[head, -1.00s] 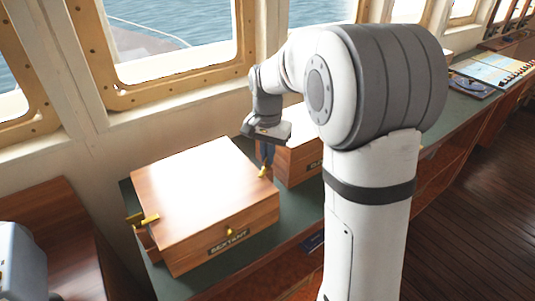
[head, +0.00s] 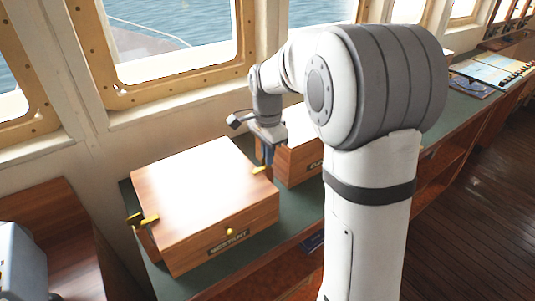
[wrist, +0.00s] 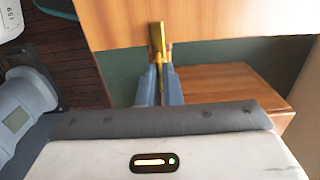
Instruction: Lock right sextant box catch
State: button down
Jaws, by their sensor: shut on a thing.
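The sextant box (head: 205,190) is a closed brown wooden box with a SEXTANT label and a small brass knob on its front, standing on the green counter top. A brass catch (head: 143,219) shows on its left side. The right catch (head: 260,170) is a brass piece at the box's right side; in the wrist view the brass catch (wrist: 157,42) sticks out at the box edge. My gripper (wrist: 160,68) is shut on this right catch, with its blue-grey fingertips on either side of it. In the head view my gripper (head: 267,158) points down beside the box.
A second wooden box (head: 302,160) stands close to the right of the sextant box, leaving a narrow gap where my gripper is. The green counter (head: 230,262) runs along the windows. A chart or book (head: 490,70) lies farther right.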

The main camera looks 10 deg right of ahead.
dwell(0.3)
jog(key=c, duration=1.6)
grip_release()
jog(key=shift+r, duration=0.1)
notch_tip(320, 180, up, 8)
jog(key=shift+f, duration=0.15)
jog(key=s+d+f+n+t, duration=0.1)
jog(key=s+f+n, duration=0.2)
jog(key=s+n, duration=0.4)
jog(key=s+f+n+t, duration=0.2)
jog(key=s+n, duration=0.4)
jog(key=s, duration=1)
jog(key=shift+d+f+n, duration=0.4)
jog(key=shift+f, duration=0.2)
